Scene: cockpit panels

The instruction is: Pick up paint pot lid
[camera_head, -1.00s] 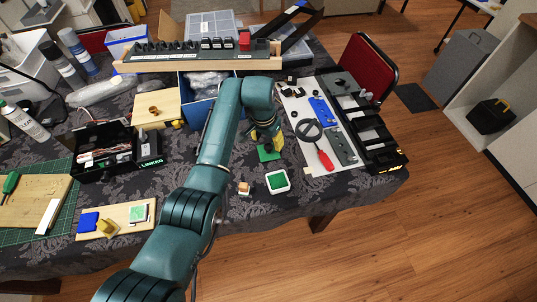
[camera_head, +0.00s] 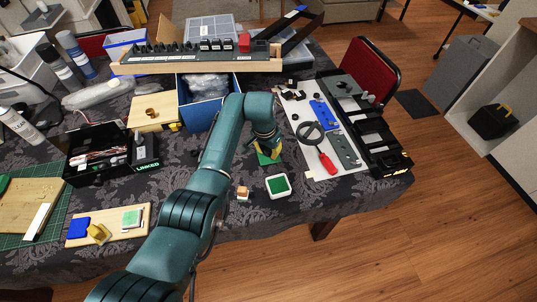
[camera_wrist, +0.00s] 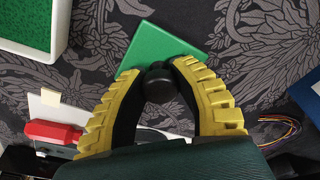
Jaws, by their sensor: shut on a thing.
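The paint pot lid (camera_wrist: 157,52) is a flat green square with a black knob (camera_wrist: 162,82) on top. My gripper (camera_wrist: 157,72) has yellow ridged fingers, and their tips are shut on the knob. In the head view the lid (camera_head: 266,159) shows as a green patch just under my gripper (camera_head: 268,150), partly hidden by it. I cannot tell whether the lid touches the cloth or is just above it. The open paint pot (camera_head: 278,186), a white square tray with green inside, sits to the lower right of the lid, and its corner shows at the wrist view's upper left (camera_wrist: 28,24).
A white board (camera_head: 313,140) with a red-handled magnifier (camera_head: 327,163) lies to the right, beside a black rack (camera_head: 380,145). A small wooden block (camera_head: 243,193) stands left of the pot. A blue bin (camera_head: 207,112) stands behind my arm. Patterned cloth is bare around the lid.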

